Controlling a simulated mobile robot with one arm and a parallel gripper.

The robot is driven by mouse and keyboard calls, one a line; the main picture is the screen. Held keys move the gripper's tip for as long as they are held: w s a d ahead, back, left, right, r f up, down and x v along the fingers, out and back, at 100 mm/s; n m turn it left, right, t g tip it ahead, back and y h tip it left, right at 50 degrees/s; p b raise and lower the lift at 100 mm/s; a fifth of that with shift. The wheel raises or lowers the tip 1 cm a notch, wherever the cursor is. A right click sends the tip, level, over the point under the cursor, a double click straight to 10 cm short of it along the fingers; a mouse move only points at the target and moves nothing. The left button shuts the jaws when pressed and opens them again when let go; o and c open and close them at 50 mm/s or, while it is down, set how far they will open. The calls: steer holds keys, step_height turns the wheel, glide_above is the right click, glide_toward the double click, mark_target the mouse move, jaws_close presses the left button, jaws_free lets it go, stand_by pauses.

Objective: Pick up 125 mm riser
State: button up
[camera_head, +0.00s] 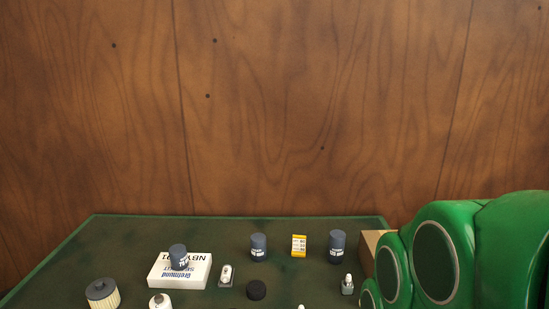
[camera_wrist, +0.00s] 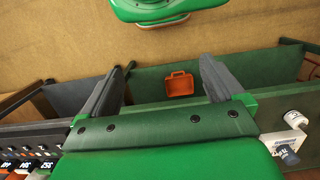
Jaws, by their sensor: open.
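Three dark grey-blue cylinders with white labels, which look like risers, stand in the head view. One riser (camera_head: 178,257) is on a white printed box (camera_head: 165,282), a second riser (camera_head: 258,247) stands at the middle back, and a third riser (camera_head: 338,245) stands farther right. Their labels are too small to read, so I cannot tell which is 125 mm. My gripper (camera_wrist: 161,66) shows in the wrist view with its two dark fingers wide apart and nothing between them. The fingers do not show in the head view.
The items stand on a dark green bench top (camera_head: 205,228). My green arm covers the right side. The wrist view shows an orange case (camera_wrist: 180,84) beyond the fingers.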

steer(key=t, duration=1.6)
glide_toward(337, 237)
steer(key=w, duration=0.1)
steer(key=w+f, duration=0.2)
steer(key=shift+a, duration=0.25)
steer(key=shift+w+d+f, duration=0.15)
steer(key=shift+w+d, duration=0.05)
steer(key=shift+w, duration=0.4)
steer(key=shift+x, duration=0.8)
steer(key=shift+d+x, duration=0.2)
steer(key=shift+x, duration=1.3)
steer(key=shift+d+x, duration=0.2)
steer(key=shift+x, duration=1.35)
steer(key=c, duration=1.4)
